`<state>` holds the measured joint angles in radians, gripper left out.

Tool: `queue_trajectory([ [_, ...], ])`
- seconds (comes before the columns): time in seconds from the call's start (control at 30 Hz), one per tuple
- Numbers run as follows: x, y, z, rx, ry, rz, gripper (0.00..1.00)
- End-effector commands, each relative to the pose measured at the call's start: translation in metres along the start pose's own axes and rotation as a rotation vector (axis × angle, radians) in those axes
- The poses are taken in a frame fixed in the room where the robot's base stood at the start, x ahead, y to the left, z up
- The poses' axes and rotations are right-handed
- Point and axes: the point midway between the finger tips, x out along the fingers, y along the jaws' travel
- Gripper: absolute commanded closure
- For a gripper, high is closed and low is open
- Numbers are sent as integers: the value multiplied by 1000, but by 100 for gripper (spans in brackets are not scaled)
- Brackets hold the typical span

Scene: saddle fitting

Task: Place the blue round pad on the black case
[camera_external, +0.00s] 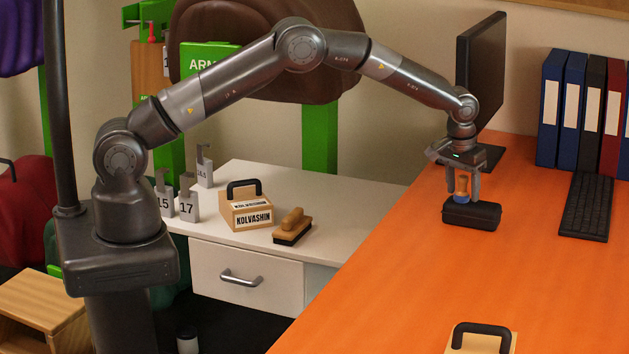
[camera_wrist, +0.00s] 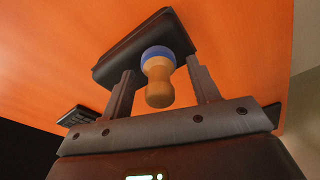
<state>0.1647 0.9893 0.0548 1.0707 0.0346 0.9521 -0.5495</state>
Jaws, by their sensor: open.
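The blue round pad (camera_external: 461,197) has a wooden handle and stands upright on top of the black case (camera_external: 483,217), near its left end in the external view. My gripper (camera_external: 464,190) points down over it, with one finger on each side of the handle. In the wrist view, the fingers of my gripper (camera_wrist: 160,68) are spread, with gaps on both sides of the handle. The pad's blue rim (camera_wrist: 158,52) rests against the face of the case (camera_wrist: 125,52). Whether the fingertips touch the case is unclear.
The case lies on the orange desk (camera_external: 400,290). A monitor (camera_external: 480,75) stands behind my gripper, and a keyboard (camera_external: 587,207) and binders (camera_external: 590,110) are to the right. A wooden block with a black handle (camera_external: 481,340) sits at the front. The desk between is clear.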

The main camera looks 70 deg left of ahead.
Motion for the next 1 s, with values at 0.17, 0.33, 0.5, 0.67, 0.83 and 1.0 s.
queue_trajectory([
  [0.17,-1,0,0,0,0,0,45],
  [0.33,-15,0,-1,0,3,1,45],
  [0.5,-51,0,-1,0,4,2,45],
  [0.67,-85,0,-1,0,3,2,45],
  [0.83,-110,0,-1,0,1,1,45],
  [1.0,-126,-1,0,1,2,2,45],
])
